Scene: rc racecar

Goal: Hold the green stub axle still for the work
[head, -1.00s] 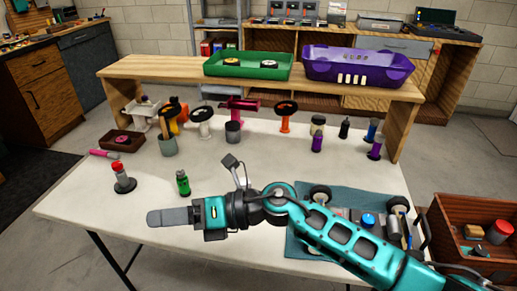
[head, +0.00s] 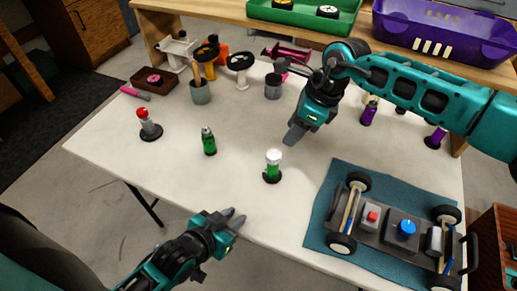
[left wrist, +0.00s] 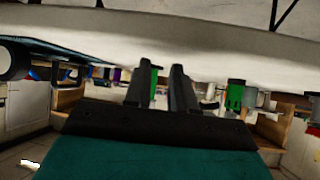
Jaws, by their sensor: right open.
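A green post with a white top (head: 273,160) stands upright on a round black base on the table; I take it for the green stub axle. A green bottle-like piece (head: 208,142) with a grey cap stands to its left. My left gripper (head: 236,217) is open and empty at the table's front edge, in front and left of the post. In the left wrist view, which is upside down, a green piece (left wrist: 153,84) shows between its fingers (left wrist: 160,80), farther away. My right gripper (head: 292,137) is open, pointing down behind and right of the post, apart from it.
A red-topped grey post (head: 149,125) stands at left. The car chassis (head: 385,232) lies on a blue mat (head: 322,207) at right. Cups and colored parts line the back, below the shelf with a green tray (head: 290,14) and purple bin (head: 420,27). The front left table is bare.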

